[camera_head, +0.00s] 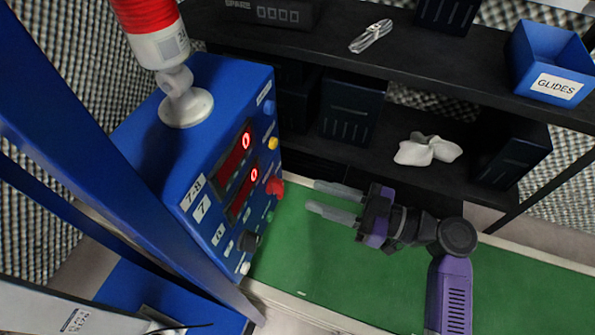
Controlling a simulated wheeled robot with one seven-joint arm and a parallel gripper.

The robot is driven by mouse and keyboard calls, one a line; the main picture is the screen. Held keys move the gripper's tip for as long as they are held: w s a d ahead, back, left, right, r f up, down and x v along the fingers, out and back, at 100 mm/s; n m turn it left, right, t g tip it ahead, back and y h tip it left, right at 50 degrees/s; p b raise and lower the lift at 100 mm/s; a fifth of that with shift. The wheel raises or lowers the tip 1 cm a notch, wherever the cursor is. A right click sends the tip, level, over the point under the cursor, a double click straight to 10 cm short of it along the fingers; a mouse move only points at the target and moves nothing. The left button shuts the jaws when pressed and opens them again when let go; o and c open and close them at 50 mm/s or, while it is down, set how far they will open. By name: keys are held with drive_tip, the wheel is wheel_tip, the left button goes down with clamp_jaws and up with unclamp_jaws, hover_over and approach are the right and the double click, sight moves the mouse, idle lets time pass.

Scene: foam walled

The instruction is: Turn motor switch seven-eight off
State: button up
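A blue control box (228,88) stands at the left, with a label reading 7-8 (192,193) on its panel. Two displays, the upper (235,158) and the lower (243,192), each show a red 0. A red knob (274,187) sticks out from the right side of the panel. A black knob (248,241) sits lower down. Which control is motor switch seven-eight I cannot tell for sure. My gripper (313,197) is to the right of the red knob, pointing at the panel. Its two grey fingers are apart, with nothing between them, and a gap separates them from the knob.
A red and white beacon (155,40) stands on the box. A green belt (330,255) runs below my gripper. Behind are black shelves (440,70) with a blue GLIDES bin (552,60) and white gloves (428,150). A blue post (85,135) crosses the left.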

sight(283, 186)
drive_tip(key=shift+p+x, duration=0.75)
drive_tip(key=shift+x, duration=3.15)
drive_tip(key=shift+s+f, duration=0.1)
clamp_jaws()
